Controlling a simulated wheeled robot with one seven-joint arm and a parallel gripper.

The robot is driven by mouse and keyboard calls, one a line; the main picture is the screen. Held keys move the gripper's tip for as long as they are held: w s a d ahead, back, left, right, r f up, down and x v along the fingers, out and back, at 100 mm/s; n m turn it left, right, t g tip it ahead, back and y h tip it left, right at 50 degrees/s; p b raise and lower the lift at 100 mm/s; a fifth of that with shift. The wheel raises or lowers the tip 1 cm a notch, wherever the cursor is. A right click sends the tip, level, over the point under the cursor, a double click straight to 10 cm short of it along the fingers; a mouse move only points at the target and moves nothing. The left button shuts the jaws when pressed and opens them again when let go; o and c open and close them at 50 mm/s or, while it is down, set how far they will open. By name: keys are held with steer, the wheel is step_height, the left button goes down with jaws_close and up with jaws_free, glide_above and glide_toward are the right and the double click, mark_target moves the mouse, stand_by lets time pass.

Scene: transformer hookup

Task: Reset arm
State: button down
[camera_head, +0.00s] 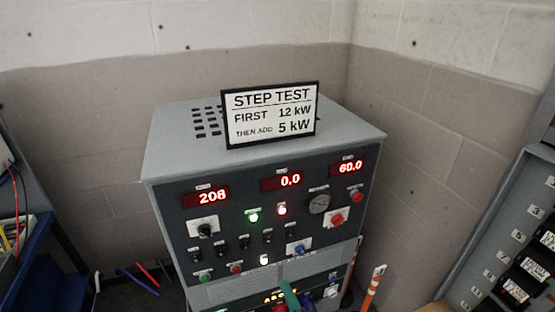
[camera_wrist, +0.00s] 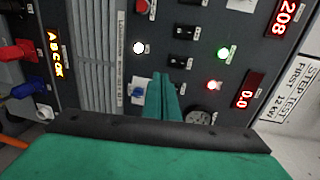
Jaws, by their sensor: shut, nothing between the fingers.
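My gripper (camera_head: 290,294) shows as a teal tip at the bottom of the head view, in front of the lower part of the test cabinet (camera_head: 163,152). In the wrist view its two teal fingers (camera_wrist: 162,82) are together and empty, pointing at the cabinet's control panel. The panel carries switches, knobs, lit lamps and red displays reading 208, 0.0 and 60.0. A blue knob (camera_wrist: 138,94) shows beside the fingertips in the wrist view; I cannot tell whether they touch the panel. Most of my arm is out of the head view.
A sign (camera_head: 270,114) on the cabinet top reads STEP TEST, FIRST 12 kW, THEN ADD 5 kW. A rack with numbered black units (camera_head: 514,290) stands at right, a blue bench (camera_head: 38,255) at left. An orange and white pole (camera_head: 374,285) is close to the cabinet's right side.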

steer(key=s+f+n+g+h, duration=0.1)
steer(key=s+f+n+h, duration=0.15)
steer(key=s+f, duration=0.45)
steer(key=s+f+n+h, duration=0.2)
steer(key=s+f+h, duration=0.1)
steer(key=s, duration=0.7)
steer(key=s+a+r+n, duration=0.2)
steer(key=s+n, duration=0.3)
steer(key=s, duration=0.4)
steer(key=s+a+r+n, duration=0.2)
steer(key=s+r+n, duration=0.3)
steer(key=s, duration=0.4)
steer(key=shift+s+t, duration=0.3)
steer(key=c, duration=2.4)
jaws_free()
steer(key=shift+c, duration=0.2)
